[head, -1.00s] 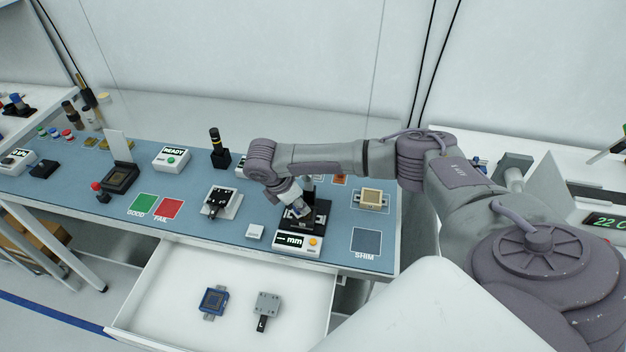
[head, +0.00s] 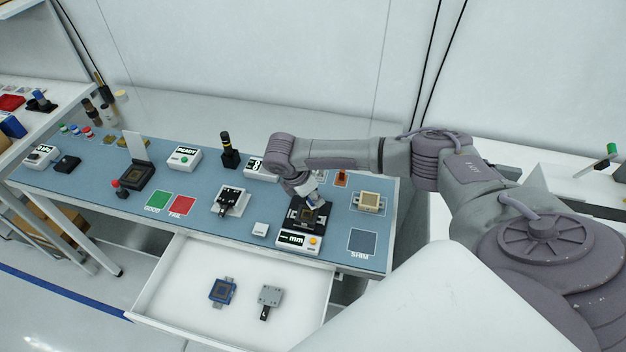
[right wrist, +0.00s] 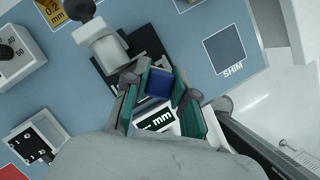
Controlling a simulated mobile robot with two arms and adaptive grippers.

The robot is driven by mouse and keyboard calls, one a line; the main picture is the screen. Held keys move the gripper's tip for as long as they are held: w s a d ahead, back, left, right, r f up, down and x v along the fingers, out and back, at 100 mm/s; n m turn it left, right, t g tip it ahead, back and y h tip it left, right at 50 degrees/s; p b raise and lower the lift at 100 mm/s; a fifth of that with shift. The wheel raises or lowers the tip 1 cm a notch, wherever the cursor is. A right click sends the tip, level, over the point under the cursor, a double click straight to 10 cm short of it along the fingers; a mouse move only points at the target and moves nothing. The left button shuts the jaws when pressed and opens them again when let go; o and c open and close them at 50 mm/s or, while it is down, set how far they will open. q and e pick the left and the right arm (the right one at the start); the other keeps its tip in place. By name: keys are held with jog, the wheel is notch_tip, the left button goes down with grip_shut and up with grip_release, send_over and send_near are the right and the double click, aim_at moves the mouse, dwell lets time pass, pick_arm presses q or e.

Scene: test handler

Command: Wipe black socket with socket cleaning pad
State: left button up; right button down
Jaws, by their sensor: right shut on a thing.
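My right gripper (head: 309,193) is over the black gauge with the "mm" display (head: 297,239). It is shut on a small blue block (right wrist: 158,84), seen between its green-lined fingers in the right wrist view. I cannot tell whether this block is the socket cleaning pad. A black socket (head: 137,177) with an upright pale lid and a red-knobbed lever stands at the left of the bench, well away from the gripper. A tan square (head: 320,209) shows on the gauge, just below the gripper. My left gripper is not in view.
A black clamp on a white base (head: 231,201) and a small white block (head: 260,229) stand left of the gauge. A beige socket (head: 369,201) and the SHIM square (head: 362,241) are right. The open drawer (head: 185,310) holds a blue-framed part and a grey plate.

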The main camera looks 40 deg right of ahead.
jog(key=shift+r+p, duration=0.9)
jog(key=shift+r, duration=0.2)
jog(key=shift+a+f, duration=0.1)
jog(key=shift+a, duration=0.05)
